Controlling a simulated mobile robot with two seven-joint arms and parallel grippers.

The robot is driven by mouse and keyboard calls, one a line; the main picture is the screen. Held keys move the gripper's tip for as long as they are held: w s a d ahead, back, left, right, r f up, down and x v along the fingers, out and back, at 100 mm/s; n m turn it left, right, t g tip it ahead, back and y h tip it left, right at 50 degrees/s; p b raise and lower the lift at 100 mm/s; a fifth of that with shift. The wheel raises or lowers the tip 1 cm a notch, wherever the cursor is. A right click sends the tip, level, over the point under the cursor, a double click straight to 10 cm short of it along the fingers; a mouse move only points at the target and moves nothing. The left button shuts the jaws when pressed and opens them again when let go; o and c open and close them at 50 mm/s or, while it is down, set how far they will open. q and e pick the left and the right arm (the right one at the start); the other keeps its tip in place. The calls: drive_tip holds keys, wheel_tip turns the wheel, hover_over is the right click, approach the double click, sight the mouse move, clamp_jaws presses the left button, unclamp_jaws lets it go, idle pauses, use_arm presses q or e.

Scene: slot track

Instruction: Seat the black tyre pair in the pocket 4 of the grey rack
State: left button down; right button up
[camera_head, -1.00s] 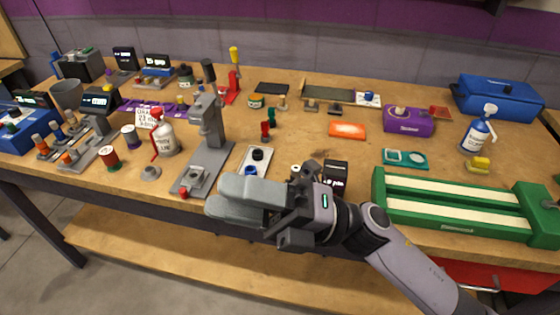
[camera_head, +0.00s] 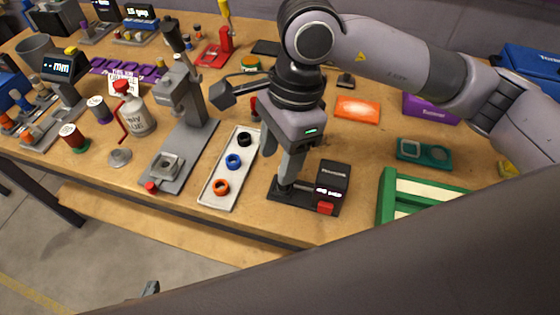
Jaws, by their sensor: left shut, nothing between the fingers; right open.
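A long light grey rack (camera_head: 240,180) lies on the bench, left of the middle. A black tyre ring (camera_head: 244,139) sits at its far end, with a blue ring (camera_head: 233,161) and an orange ring (camera_head: 221,187) nearer. Pocket numbers cannot be read. My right gripper (camera_head: 287,182) points down to the right of the rack, its fingertips low over the left part of a black device; its fingers show nearly edge-on. A small dark grey tip of my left gripper (camera_head: 150,288) shows at the bottom, off the bench's front edge; most of it is hidden.
The black device (camera_head: 333,180) has a red button (camera_head: 325,208). A grey press stand (camera_head: 185,125) is left of the rack. A green fixture (camera_head: 395,200) and a teal holder (camera_head: 425,153) are to the right. My large dark arm link covers the lower right.

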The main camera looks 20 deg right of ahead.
drive_tip(key=shift+w+d, duration=0.35)
drive_tip(key=shift+f+h, duration=0.3)
drive_tip(key=f, duration=0.2)
drive_tip(key=f+p, duration=0.1)
drive_tip(key=f, duration=0.2)
drive_tip(key=shift+s+d+f, duration=0.1)
drive_tip(key=shift+s+f, duration=0.05)
drive_tip(key=shift+s, duration=0.05)
drive_tip(key=shift+f, duration=0.55)
clamp_jaws()
